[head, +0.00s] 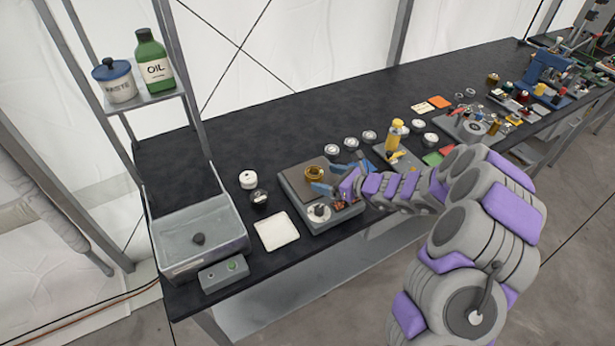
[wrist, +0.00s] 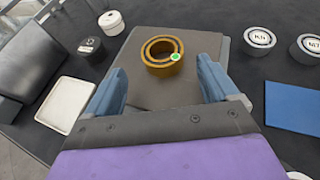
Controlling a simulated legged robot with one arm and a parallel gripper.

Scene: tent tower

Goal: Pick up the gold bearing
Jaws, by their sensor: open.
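The gold bearing (head: 314,172) is a ring lying flat on a brown pad of a grey tray-like stand (head: 291,196) on the black table. In the wrist view the gold bearing (wrist: 162,56) sits ahead of my fingers, near the far edge of the brown pad (wrist: 150,96), with a small green dot on its right side. My gripper (head: 337,179) is open and empty. In the wrist view its two blue fingers (wrist: 160,85) stand left and right of the pad, short of the bearing and not touching it.
A white square dish (head: 276,231) lies left of the stand, with a white jar (head: 248,180) and a dark-topped jar (head: 259,197) behind. A grey basin (head: 199,238) is at far left. Several round tins and a yellow bottle (head: 397,135) stand to the right. A blue mat (wrist: 292,107) is at right.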

